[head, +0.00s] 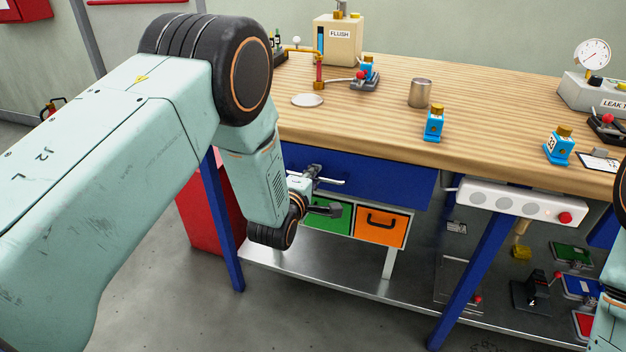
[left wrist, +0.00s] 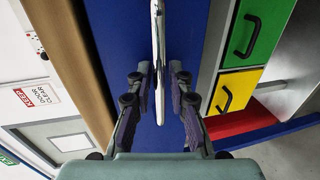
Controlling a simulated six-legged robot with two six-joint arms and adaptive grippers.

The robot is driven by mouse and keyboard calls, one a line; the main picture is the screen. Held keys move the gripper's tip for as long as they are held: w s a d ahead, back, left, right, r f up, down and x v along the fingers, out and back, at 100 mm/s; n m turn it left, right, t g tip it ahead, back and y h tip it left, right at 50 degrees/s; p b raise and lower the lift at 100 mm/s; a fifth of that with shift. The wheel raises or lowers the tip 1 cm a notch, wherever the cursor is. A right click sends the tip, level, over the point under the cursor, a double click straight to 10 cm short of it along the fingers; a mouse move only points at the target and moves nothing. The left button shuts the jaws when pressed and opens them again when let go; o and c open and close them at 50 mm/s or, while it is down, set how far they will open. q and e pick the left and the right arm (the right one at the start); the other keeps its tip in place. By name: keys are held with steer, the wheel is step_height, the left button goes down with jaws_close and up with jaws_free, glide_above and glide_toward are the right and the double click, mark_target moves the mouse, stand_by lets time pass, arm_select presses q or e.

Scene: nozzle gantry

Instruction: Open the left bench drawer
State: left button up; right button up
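The left bench drawer (head: 390,182) has a blue front under the wooden top and looks closed in the head view. Its pale bar handle (head: 329,182) shows beside my left gripper (head: 326,194). In the left wrist view the blue drawer front (left wrist: 198,40) fills the middle, and the handle (left wrist: 158,45) runs upright in the picture. My left gripper (left wrist: 160,82) is open, with one finger on each side of the handle and a gap visible on both sides. Part of the drawer front is hidden behind my left arm in the head view. My right gripper is out of view.
Green (head: 340,217) and orange (head: 381,226) small drawers sit below the blue drawer. A blue bench leg (head: 228,220) and red cabinet (head: 203,222) stand left. A white control box (head: 512,203) hangs right. A metal cup (head: 419,93) stands on the bench top (head: 470,90).

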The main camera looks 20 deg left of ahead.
arm_select(q)
steer(key=shift+r, duration=0.1)
jaws_close()
stand_by(0.8)
